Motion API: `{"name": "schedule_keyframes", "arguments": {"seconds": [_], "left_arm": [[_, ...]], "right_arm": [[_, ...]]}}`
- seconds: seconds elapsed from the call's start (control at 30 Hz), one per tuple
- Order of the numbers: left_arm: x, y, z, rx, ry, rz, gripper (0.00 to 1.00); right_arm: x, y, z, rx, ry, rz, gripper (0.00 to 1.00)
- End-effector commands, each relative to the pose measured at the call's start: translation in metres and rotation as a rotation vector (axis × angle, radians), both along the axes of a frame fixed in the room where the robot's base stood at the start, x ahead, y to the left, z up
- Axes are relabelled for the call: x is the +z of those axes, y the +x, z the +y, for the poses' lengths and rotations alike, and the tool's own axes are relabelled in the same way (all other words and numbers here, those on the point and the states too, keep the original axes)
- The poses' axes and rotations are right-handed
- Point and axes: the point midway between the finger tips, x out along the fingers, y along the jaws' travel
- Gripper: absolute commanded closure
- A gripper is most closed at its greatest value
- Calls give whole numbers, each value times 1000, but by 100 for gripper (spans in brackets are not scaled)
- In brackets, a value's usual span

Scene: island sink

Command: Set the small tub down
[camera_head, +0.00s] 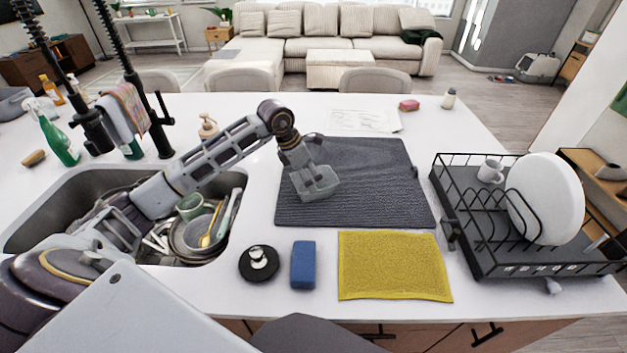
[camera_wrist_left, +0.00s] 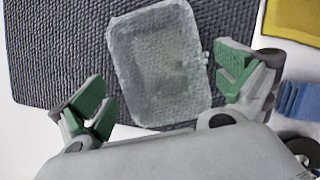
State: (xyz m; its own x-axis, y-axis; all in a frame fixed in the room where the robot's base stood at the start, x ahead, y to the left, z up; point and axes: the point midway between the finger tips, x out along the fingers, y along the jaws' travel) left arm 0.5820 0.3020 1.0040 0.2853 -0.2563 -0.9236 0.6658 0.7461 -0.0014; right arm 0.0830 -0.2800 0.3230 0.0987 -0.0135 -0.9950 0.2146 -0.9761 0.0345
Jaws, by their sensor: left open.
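The small tub (camera_head: 318,186) is a clear grey, rectangular container. It rests on the left part of the dark grey drying mat (camera_head: 370,170). In the left wrist view the tub (camera_wrist_left: 160,62) shows from above, with a rounded rim and an empty-looking inside. My left gripper (camera_head: 303,170) is right at the tub in the head view, partly in front of it. In the left wrist view its green-padded fingers (camera_wrist_left: 165,90) are wide apart, one on either side of the tub's near end. The left finger is clear of the tub; the right one is close to its rim. My right gripper is not in view.
A yellow cloth (camera_head: 392,266), a blue sponge (camera_head: 303,265) and a black sink stopper (camera_head: 259,263) lie in front of the mat. A dish rack (camera_head: 490,262) with a plate and mug stands right. The sink (camera_head: 50,205) with dishes is left. Paper (camera_head: 362,121) lies behind.

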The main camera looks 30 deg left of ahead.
Motion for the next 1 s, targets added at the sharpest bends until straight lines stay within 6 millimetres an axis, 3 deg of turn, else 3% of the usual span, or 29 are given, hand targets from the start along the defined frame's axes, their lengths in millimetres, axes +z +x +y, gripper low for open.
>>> {"name": "schedule_keyframes", "arguments": {"seconds": [0.5,1.0], "left_arm": [[67,-20,19,2,2,-2,0],[78,-24,22,0,0,0,0]], "right_arm": [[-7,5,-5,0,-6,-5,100],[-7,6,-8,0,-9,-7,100]]}}
